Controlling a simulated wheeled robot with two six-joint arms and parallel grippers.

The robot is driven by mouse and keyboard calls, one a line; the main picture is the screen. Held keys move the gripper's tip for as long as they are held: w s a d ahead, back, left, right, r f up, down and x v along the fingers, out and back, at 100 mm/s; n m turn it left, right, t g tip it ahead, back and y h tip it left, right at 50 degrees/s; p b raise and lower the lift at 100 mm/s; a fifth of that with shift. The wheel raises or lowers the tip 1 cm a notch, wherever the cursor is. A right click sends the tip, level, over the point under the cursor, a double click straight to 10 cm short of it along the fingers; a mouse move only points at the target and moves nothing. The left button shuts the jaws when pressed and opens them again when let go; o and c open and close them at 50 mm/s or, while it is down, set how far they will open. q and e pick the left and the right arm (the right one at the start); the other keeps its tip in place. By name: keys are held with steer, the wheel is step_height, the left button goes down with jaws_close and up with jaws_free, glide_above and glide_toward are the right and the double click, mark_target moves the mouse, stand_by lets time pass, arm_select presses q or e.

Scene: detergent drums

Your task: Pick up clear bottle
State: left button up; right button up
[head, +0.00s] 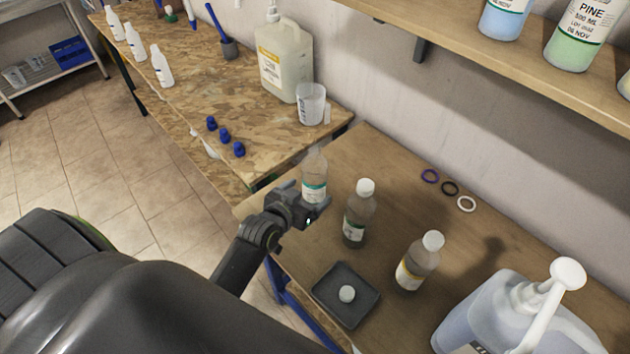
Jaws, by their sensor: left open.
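A clear bottle (315,167) with a green-banded white label and no visible cap stands upright at the left end of the near table. My left gripper (308,203) is open right at its lower front, and the fingers hide its base. I cannot tell whether they touch it. Two more see-through bottles stand to the right: a greyish white-capped one with a green-edged label (360,208) and a white-capped one with a yellow label (417,262). My right gripper is not in view.
A dark tray (325,301) holds a white cap (347,294). A large pump jug (500,312) stands at the lower right. The chipboard table (205,97) holds a jug (284,62), a beaker (311,103) and blue caps (224,135). A shelf (480,50) overhangs at upper right.

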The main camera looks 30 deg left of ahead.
mark_target(314, 188)
arm_select(q)
steer(key=shift+f+p+x, duration=0.15)
steer(key=shift+p+x, duration=0.15)
steer(key=shift+x, duration=0.95)
steer(key=shift+f+p+x, duration=0.2)
steer(key=shift+p+x, duration=0.1)
steer(key=shift+x, duration=0.9)
steer(key=shift+s+a, duration=0.15)
steer(key=shift+a, duration=0.05)
steer(key=c, duration=1.1)
